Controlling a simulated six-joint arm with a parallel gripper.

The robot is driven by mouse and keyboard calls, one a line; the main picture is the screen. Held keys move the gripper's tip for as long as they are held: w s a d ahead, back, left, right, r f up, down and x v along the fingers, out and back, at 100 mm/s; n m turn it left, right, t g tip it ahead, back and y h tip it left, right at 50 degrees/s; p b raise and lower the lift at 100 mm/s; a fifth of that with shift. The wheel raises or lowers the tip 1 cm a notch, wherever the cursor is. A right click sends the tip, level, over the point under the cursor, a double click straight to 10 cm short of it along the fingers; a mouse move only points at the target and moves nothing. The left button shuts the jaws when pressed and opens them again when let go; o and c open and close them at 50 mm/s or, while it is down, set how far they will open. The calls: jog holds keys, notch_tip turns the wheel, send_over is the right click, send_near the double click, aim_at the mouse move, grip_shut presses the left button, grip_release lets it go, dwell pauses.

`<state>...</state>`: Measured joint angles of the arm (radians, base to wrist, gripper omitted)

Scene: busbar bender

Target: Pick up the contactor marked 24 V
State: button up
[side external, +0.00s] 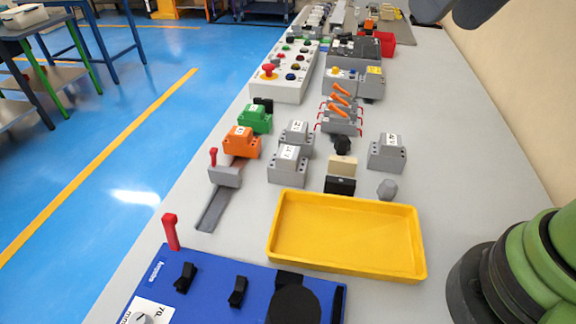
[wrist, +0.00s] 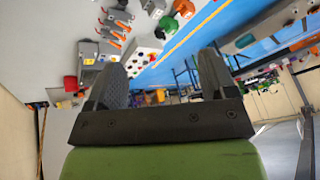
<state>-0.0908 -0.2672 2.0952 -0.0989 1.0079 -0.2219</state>
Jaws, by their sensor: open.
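Three grey contactor-like blocks with white labels stand on the bench in the side view. One block (side external: 386,155) is alone on the right, one (side external: 288,168) is left of centre, and another (side external: 297,133) is just behind that. The labels are too small to read surely, so I cannot tell which is marked 24 V. My gripper (wrist: 163,68) shows in the wrist view with its two dark fingers wide apart and nothing between them. It points out over the room and the bench, away from the blocks.
A yellow tray (side external: 410,274) lies empty in front of the blocks. A blue panel (side external: 220,278) with black switches is nearer. Orange (side external: 241,144) and green (side external: 254,121) blocks stand on the left, beside a rail (side external: 212,210). Bench right of the lone block is clear.

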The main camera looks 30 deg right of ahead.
jog(key=w+a+f+n+g, duration=0.2)
jog(key=w+a+f+n, duration=0.15)
jog(key=w, duration=0.55)
jog(key=n+g+h, duration=0.2)
jog(key=n+g, duration=0.1)
jog(key=n, duration=0.3)
send_over(288, 152)
jog(key=shift+m, duration=0.25)
jog(key=f, duration=1.5)
jog(key=shift+a+f, duration=0.15)
jog(key=shift+a, duration=0.05)
notch_tip(288, 152, down, 6)
jog(key=shift+w+a+r, duration=0.1)
jog(key=shift+a+r, duration=0.05)
jog(key=shift+r, duration=0.05)
jog(key=shift+d+f, duration=0.2)
jog(key=shift+f, duration=1.25)
jog(key=shift+d+f, duration=0.15)
jog(key=shift+f, duration=1.25)
